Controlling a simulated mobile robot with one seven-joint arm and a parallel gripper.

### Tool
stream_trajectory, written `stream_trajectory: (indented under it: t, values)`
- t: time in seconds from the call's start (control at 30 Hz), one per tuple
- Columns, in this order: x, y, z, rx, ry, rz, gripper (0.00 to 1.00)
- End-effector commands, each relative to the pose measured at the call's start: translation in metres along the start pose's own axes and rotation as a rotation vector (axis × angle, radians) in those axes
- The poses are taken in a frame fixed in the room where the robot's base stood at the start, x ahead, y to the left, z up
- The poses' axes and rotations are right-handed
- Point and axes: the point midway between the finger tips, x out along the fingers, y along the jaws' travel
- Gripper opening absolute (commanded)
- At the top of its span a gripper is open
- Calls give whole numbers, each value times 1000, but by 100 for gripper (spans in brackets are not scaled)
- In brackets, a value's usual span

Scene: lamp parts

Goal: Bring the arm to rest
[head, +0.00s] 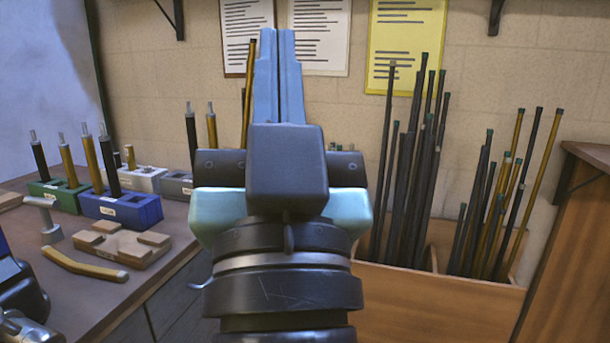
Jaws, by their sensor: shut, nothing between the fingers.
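My gripper (279,75) stands upright in the middle of the head view, its two blue fingers pointing up and pressed together. It is shut and holds nothing. My arm's wrist below it fills the lower middle of the view and hides part of the bench and the wall behind. The gripper appears apart from the bench and the parts on it.
At left, a bench (75,285) carries a green block (62,195), a blue block (120,208) with upright rods, a wooden piece (118,247) and a bent brass tube (84,266). At right, a wooden bin (440,305) holds several long rods.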

Motion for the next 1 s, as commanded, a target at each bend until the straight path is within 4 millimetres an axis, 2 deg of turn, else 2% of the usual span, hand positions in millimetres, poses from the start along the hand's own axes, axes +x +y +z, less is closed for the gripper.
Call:
stream_trajectory:
  t: [0.03, 0.07, 0.1, 1.0]
  values:
    - [-6, 10, -43, -111, 80, 44, 0]
    - [-12, 16, -65, -176, 119, 75, 0]
    - [14, 11, -75, -155, 90, 63, 0]
    - [200, -7, -276, -140, 83, 55, 0]
